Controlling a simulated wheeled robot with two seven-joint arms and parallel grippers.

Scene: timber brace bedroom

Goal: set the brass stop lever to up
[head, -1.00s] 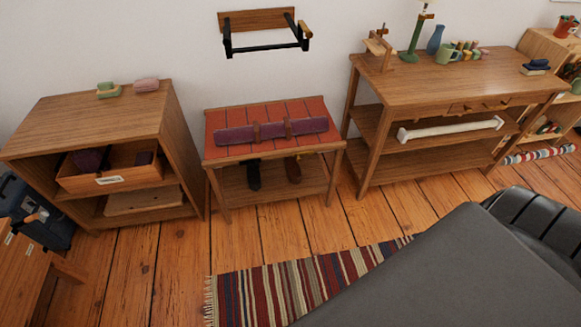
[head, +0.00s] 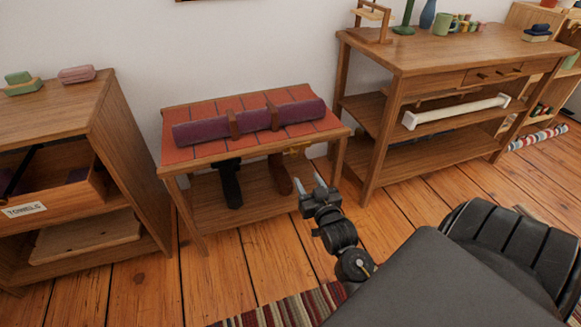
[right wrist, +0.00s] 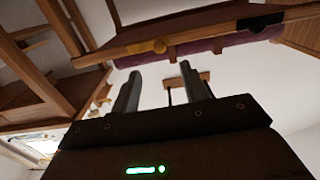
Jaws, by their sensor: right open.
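A small brass piece (head: 297,150), which looks like the stop lever, sits on the front edge of the low red-tiled table (head: 180,152), toward its right end. Whether it points up or down is too small to tell. My left gripper is not in view.
A purple roll (head: 255,120) lies strapped on the table top. A black handle (head: 231,185) and a brown one (head: 280,174) hang beneath the front edge. A shelf unit (head: 100,110) stands left, a workbench (head: 420,55) right. Bare floor (head: 260,245) lies in front.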

